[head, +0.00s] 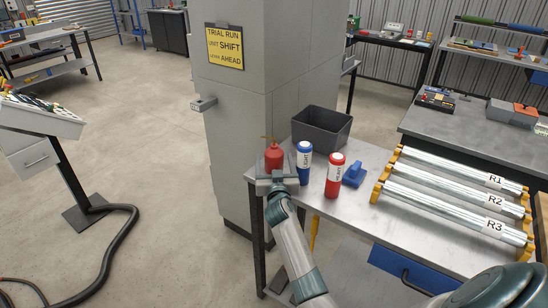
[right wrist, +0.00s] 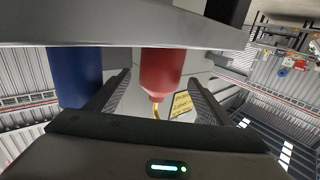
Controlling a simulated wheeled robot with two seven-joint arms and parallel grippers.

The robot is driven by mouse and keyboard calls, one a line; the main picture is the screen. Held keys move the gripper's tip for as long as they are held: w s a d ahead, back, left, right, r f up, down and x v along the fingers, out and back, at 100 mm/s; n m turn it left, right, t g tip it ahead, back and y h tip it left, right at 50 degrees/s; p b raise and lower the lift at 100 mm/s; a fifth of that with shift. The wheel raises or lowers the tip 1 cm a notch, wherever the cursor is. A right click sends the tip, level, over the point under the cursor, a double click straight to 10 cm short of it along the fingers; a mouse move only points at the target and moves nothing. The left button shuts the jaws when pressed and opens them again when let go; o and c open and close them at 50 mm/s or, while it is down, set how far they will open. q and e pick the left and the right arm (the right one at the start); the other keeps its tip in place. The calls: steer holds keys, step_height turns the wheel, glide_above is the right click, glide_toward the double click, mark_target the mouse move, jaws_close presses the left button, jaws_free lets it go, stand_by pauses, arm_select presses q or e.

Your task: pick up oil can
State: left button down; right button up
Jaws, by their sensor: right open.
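The red oil can (head: 274,157) with a thin brass-coloured spout stands upright at the left end of the metal table. My right gripper (head: 276,182) is low at the table's left edge, right in front of the can, and partly hides its base. In the right wrist view, which is upside down, the oil can (right wrist: 162,72) shows between the two open fingers of my right gripper (right wrist: 158,80). I cannot tell whether either finger touches it. My left gripper is not in view.
A blue bottle (head: 304,161) stands close to the can's right, then a red bottle (head: 334,176) and a blue object (head: 355,174). A dark bin (head: 322,129) is behind them. Rollers marked R1 to R3 (head: 455,200) lie to the right. A grey pillar (head: 238,135) rises behind the can.

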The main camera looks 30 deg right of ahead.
mark_target(275, 160)
steer(key=shift+x, duration=1.15)
steer(key=shift+w+d+r, duration=0.15)
steer(key=shift+w+d, duration=0.1)
steer(key=shift+w, duration=0.25)
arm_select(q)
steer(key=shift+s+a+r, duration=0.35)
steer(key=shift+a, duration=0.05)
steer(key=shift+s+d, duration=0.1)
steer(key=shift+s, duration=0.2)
arm_select(e)
steer(key=c, duration=1.4)
